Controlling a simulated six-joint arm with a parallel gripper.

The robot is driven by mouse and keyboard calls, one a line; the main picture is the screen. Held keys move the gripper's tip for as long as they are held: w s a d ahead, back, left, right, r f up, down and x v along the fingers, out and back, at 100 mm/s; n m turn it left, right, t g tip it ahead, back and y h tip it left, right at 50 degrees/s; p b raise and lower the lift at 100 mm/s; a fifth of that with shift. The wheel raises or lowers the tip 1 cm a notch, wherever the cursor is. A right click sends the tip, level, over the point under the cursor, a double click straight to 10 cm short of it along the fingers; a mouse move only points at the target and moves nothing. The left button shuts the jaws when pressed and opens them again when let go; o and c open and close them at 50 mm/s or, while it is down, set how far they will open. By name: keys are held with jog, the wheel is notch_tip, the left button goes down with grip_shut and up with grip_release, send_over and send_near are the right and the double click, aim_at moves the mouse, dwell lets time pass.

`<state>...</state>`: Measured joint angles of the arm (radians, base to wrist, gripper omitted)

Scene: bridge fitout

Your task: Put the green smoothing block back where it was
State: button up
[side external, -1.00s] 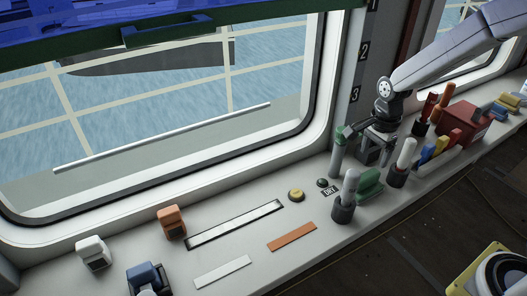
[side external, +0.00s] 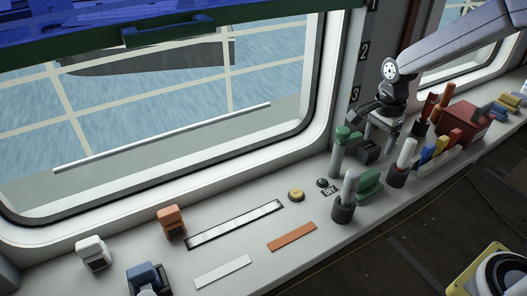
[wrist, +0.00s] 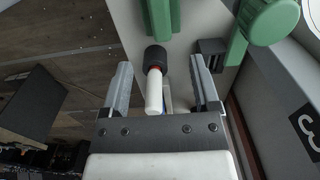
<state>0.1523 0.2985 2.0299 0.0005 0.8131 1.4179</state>
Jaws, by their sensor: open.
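The green smoothing block (side external: 369,184) rests on the pale ledge, just right of a black cup holding a grey-white cylinder. A green piece at the top of the wrist view (wrist: 175,14) appears to be the same block. My gripper (side external: 384,138) is open and empty, pointing down above the ledge, behind and to the right of the block. Its two fingers also show apart in the wrist view (wrist: 160,62). A white cylinder in a black cup shows between them, apparently below.
A green-topped post (side external: 341,150) stands left of my gripper, with a black block (side external: 368,151) beside it. A cupped white cylinder (side external: 403,158) and a red box (side external: 466,122) stand to the right. Bare ledge surrounds an orange strip (side external: 292,236) at left.

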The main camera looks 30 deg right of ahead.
jog(key=s+a+f+n+t, duration=0.1)
jog(key=s+a+n, duration=0.2)
jog(key=n, duration=0.6)
jog(key=s+a+f+n+t, duration=0.1)
jog(key=s+a+f+n, duration=0.1)
jog(key=s+n, duration=0.5)
jog(key=shift+s+a+n+t, duration=0.25)
jog(key=shift+a+n, duration=0.2)
jog(key=shift+n, duration=0.55)
jog(key=shift+w, duration=0.1)
jog(key=shift+c, duration=0.2)
